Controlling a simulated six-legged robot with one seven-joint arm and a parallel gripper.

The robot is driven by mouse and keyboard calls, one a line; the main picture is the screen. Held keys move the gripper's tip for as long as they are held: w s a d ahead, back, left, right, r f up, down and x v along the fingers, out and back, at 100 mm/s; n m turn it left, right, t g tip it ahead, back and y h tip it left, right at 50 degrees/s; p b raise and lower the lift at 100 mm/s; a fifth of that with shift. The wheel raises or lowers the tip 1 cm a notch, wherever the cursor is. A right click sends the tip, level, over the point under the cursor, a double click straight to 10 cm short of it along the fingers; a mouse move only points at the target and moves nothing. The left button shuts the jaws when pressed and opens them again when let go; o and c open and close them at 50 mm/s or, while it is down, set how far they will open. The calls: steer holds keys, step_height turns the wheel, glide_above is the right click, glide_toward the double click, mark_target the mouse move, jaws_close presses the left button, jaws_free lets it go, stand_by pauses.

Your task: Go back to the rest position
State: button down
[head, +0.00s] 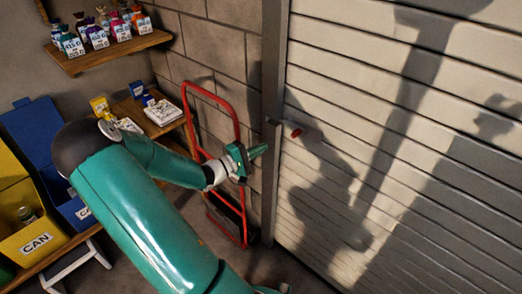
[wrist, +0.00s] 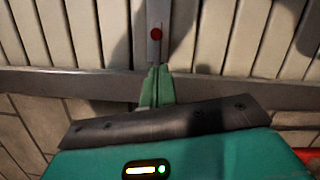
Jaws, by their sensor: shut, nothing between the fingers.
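My gripper (head: 258,152) is at the end of my green arm, near the middle of the head view. In the wrist view its green fingers (wrist: 157,86) are together, with nothing between them. The fingers point toward a door handle with a red end (head: 296,132) on the slatted shutter door (head: 350,160). In the wrist view the red end (wrist: 156,33) sits just beyond the fingertips, and a gap shows between them. The handle's exact distance from the fingers is hard to tell.
A red hand truck (head: 243,215) stands against the block wall behind my gripper. Yellow and blue bins, one yellow one marked CAN (head: 36,243), stand on the left. A lower shelf (head: 165,125) holds small boxes.

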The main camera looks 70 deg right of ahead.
stand_by(0.4)
steer(key=w+a+r+t+y, duration=0.2)
steer(key=w+a+t+y, duration=0.15)
steer(key=a, duration=0.55)
steer(key=w+a+r+t+y, duration=0.25)
steer(key=w+a, duration=0.25)
steer(key=a, duration=0.3)
steer(key=w+a+r+t+y, duration=0.1)
steer(key=w+a+t+y, duration=0.2)
steer(key=a, duration=0.6)
steer(key=a+r+n+t+y, duration=0.2)
steer(key=a+r, duration=0.4)
steer(key=a, duration=0.6)
steer(key=a+r+n+t+y, duration=0.2)
steer(key=a+r+t, duration=0.3)
steer(key=a, duration=0.7)
steer(key=shift+w+r+n+t+y, duration=0.15)
steer(key=shift+r+n+t+y, duration=0.25)
steer(key=shift+y, duration=0.5)
steer(key=shift+a, duration=0.2)
